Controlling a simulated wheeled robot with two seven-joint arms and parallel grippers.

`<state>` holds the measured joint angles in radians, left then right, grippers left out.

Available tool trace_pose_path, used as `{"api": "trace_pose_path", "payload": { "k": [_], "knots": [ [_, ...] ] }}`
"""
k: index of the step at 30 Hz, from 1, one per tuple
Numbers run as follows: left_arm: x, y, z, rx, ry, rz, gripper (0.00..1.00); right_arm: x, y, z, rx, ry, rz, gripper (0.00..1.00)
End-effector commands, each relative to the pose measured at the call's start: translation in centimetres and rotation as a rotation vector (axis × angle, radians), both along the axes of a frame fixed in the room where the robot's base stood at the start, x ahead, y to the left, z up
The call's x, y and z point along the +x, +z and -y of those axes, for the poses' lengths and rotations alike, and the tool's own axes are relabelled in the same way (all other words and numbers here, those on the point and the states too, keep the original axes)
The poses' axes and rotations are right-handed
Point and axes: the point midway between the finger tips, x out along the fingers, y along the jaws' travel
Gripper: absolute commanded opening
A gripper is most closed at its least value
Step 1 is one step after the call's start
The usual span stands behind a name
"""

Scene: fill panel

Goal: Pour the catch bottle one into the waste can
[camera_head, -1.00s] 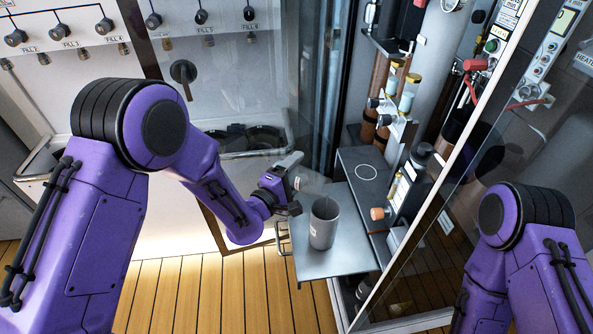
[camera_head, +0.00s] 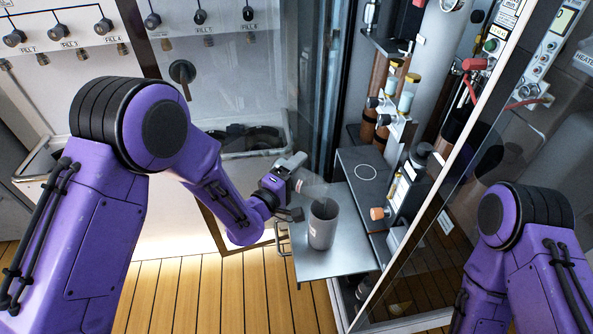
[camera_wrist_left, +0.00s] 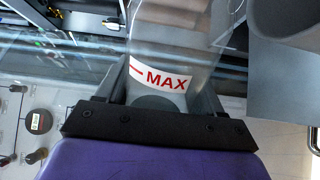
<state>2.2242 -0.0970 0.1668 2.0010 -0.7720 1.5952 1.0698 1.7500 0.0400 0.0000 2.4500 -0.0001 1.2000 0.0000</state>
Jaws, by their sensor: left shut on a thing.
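My left gripper (camera_head: 287,187) is shut on a clear bottle (camera_head: 312,188), just up and left of the waste can. The bottle is tilted, with its far end reaching right over the can's rim. The wrist view shows the clear bottle (camera_wrist_left: 178,45) with a red MAX mark between my left gripper's fingers (camera_wrist_left: 160,100). Whether liquid is in it or flowing out is unclear. The waste can (camera_head: 322,228) is a grey open cylinder standing upright on a metal shelf. Its rim area also shows at the upper right of the wrist view (camera_wrist_left: 290,20). My right gripper is out of view.
The metal shelf (camera_head: 345,258) has bare room around the can. Right of it are a dark platform with a white ring (camera_head: 352,167) and an orange-capped fitting (camera_head: 378,213). A glass door (camera_head: 470,190) stands farther right. A panel with knobs (camera_head: 62,32) is at the upper left.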

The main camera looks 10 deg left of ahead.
Motion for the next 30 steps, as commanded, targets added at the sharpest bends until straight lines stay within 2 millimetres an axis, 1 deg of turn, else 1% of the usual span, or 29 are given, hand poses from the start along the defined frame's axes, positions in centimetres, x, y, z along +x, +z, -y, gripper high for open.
{"api": "trace_pose_path", "payload": {
  "k": [8,16,30],
  "knots": [
    [-0.01,0.16,0.03,0.007,0.000,0.005,0.36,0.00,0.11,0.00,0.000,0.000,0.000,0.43],
    [-0.08,0.77,0.20,0.058,0.000,0.031,0.36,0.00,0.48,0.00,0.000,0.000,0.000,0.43],
    [-0.06,0.59,0.15,0.052,0.001,0.026,0.36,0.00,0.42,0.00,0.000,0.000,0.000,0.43]
  ]
}}
